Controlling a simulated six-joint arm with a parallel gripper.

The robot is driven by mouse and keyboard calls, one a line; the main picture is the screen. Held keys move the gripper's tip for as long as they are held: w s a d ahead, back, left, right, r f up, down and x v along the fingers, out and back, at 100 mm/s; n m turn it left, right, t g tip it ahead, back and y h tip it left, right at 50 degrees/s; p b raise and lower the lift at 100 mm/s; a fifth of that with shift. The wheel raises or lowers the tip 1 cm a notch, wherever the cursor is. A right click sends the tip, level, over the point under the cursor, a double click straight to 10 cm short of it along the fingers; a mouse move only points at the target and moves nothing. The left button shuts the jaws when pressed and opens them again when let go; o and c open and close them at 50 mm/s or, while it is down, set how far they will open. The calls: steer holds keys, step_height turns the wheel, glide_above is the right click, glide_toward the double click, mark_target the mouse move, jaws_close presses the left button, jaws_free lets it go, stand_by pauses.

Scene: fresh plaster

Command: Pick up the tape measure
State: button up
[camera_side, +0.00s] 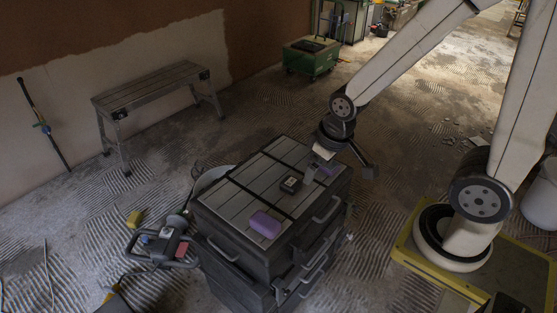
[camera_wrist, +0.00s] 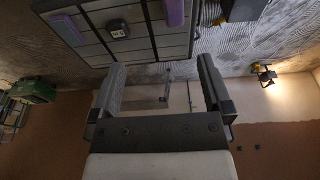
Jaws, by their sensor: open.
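The tape measure (camera_side: 290,184) looks like a small black, squarish case with a pale label. It lies on the slatted grey top of a tool chest (camera_side: 228,206), near its middle. In the wrist view the tape measure (camera_wrist: 118,29) is at the upper left, beyond my fingers. My gripper (camera_side: 340,172) is open at the chest's right edge, to the right of the tape measure and apart from it. Both fingers show in the wrist view (camera_wrist: 160,75), with nothing held between them.
A purple block (camera_side: 265,224) lies toward the chest's front corner. Another purple item (camera_side: 328,168) is by the right edge, close to my gripper. A power tool (camera_side: 163,246) lies on the floor left of the chest. A work bench (camera_side: 150,88) stands by the wall.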

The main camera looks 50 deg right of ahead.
mark_target(299, 186)
steer(key=w+a+f+m+t+y, duration=0.1)
steer(key=w+f+m+y, duration=0.2)
steer(key=f+m+y, duration=0.5)
steer(key=w+a+f+m+t+y, duration=0.15)
steer(key=w+f+m, duration=0.3)
steer(key=m, duration=0.75)
steer(key=w+d+f+m+t+h, duration=0.1)
steer(key=d+f+m+t+h, duration=0.1)
steer(key=d+f+m+h, duration=0.1)
steer(key=d+f+m+t+h, duration=0.3)
steer(key=d+f+m, duration=0.3)
steer(key=d+m, duration=0.1)
steer(key=w+d+f+m+t+h, duration=0.1)
steer(key=d+f+m+t+h, duration=0.2)
steer(key=d, duration=0.4)
steer(key=shift+w+d+f+m+t, duration=0.15)
steer(key=shift+f+m, duration=0.3)
steer(key=shift+m, duration=0.2)
steer(key=shift+w+d+f+m+t, duration=0.15)
steer(key=shift+f+m, duration=0.25)
steer(key=shift+m, duration=0.25)
steer(key=shift+x, duration=1.35)
steer(key=shift+w, duration=0.1)
steer(key=shift+x, duration=2.5)
